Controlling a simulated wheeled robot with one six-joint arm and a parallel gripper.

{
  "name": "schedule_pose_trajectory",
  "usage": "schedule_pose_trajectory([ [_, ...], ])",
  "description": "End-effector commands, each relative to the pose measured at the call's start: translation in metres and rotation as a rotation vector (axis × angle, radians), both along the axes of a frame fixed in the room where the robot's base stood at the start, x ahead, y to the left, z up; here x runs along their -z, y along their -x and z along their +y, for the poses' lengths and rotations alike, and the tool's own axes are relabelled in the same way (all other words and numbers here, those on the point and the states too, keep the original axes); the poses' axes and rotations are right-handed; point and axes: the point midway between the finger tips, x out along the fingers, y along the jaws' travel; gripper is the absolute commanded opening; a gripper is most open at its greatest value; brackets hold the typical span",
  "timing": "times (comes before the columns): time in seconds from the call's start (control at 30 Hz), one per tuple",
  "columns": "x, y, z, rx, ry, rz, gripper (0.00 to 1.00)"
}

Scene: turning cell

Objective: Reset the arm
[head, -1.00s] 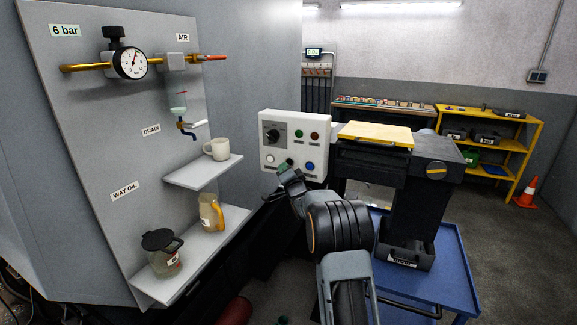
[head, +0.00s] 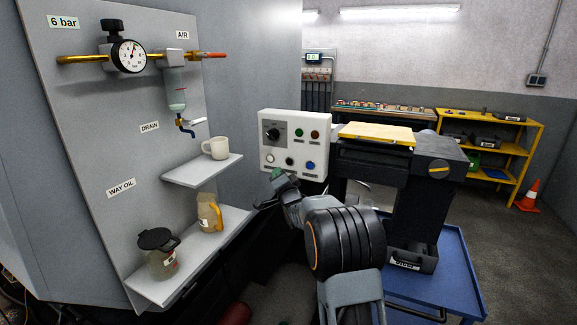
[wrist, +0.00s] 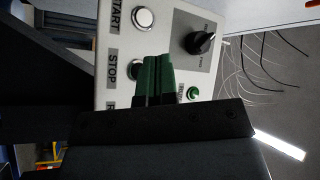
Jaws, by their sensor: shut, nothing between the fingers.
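My gripper (head: 275,177) is in front of the lower left part of a white control panel (head: 318,118) in the head view. Its green fingers (wrist: 158,76) are shut together and empty in the wrist view. There they overlap the panel face (wrist: 168,22) and partly hide a round button beside the STOP label. I cannot tell whether the fingertips touch the panel. The panel carries a black rotary knob (head: 272,133), a green button (head: 299,132), a red button (head: 315,135) and a blue button (head: 310,165).
A blue cart (head: 455,275) stands right of my arm. A cone (head: 528,195) stands on open floor at the far right.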

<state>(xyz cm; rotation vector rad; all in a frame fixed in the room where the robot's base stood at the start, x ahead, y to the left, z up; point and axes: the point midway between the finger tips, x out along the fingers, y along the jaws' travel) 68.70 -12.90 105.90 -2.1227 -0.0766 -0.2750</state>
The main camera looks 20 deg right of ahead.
Motion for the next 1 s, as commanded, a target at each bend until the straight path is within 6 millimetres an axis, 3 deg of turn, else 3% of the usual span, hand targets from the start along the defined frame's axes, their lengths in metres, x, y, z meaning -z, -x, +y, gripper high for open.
schedule_pose_trajectory([
  [0.77, 0.000, 0.000, 0.000, 0.005, 0.022, 0.003, 0.00],
  [0.87, 0.014, -0.003, -0.004, 0.040, 0.101, 0.087, 0.00],
  [0.93, 0.043, -0.001, -0.009, 0.074, 0.174, 0.223, 0.00],
  [1.0, 0.084, 0.011, -0.013, 0.098, 0.258, 0.418, 0.00],
])
